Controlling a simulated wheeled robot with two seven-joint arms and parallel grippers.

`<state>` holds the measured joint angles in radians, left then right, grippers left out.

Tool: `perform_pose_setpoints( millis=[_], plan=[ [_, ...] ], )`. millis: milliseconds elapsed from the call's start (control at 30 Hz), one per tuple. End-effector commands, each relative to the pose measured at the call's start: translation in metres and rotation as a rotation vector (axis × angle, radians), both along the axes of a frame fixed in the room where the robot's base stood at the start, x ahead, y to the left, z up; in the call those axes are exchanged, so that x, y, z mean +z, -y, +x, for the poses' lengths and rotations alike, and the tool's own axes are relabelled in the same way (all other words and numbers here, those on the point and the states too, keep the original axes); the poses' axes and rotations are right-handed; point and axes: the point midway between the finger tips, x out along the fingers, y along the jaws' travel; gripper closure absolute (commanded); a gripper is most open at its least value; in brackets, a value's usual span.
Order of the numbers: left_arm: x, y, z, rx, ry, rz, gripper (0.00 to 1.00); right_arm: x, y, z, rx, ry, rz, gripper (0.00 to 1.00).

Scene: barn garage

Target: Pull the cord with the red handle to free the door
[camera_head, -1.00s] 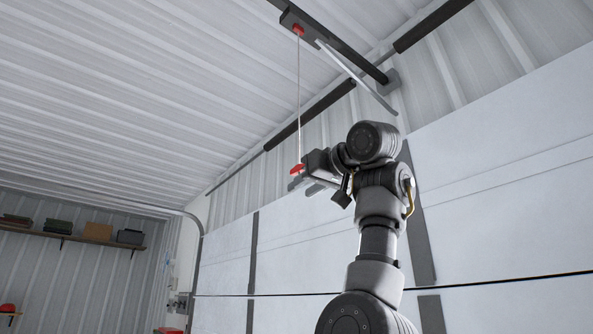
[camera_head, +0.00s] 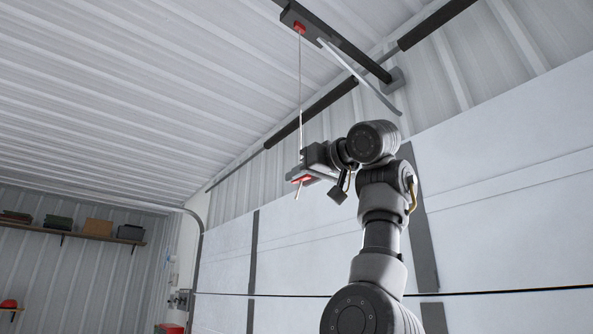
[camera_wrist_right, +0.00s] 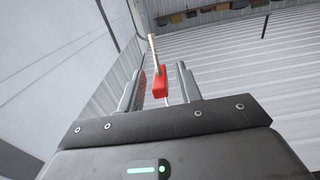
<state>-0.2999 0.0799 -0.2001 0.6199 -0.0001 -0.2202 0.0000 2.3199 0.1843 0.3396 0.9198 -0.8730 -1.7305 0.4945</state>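The red handle (camera_head: 302,180) hangs on a thin pale cord (camera_head: 299,90) that runs down from a red piece (camera_head: 299,28) on the dark overhead rail. My right gripper (camera_head: 300,176) is up at the handle and partly covers it in the head view. In the right wrist view the red handle (camera_wrist_right: 160,83) lies between the two fingers of my right gripper (camera_wrist_right: 160,86), with a gap visible on each side. The fingers are apart and not closed on it. A pale end sticks out past the handle. My left gripper is not in view.
The pale panelled door (camera_head: 500,210) stands behind my right arm. A dark rail (camera_head: 345,45) and a bent metal arm (camera_head: 360,78) are above the gripper. A shelf (camera_head: 75,236) with boxes is far at the left. The space left of the cord is free.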

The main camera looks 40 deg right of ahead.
Motion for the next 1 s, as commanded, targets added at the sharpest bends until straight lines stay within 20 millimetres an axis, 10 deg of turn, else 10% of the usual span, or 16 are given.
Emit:
perform_pose_setpoints(
  millis=[533,800,1000],
  plan=[
    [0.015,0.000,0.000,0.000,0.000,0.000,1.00,0.000,0.000,0.024,0.000,0.002,0.000,0.65],
    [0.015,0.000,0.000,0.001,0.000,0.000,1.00,0.000,0.000,0.024,0.000,0.002,0.000,0.99],
    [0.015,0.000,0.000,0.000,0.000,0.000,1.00,0.000,0.000,0.024,0.000,0.002,0.000,1.00]
  ],
)
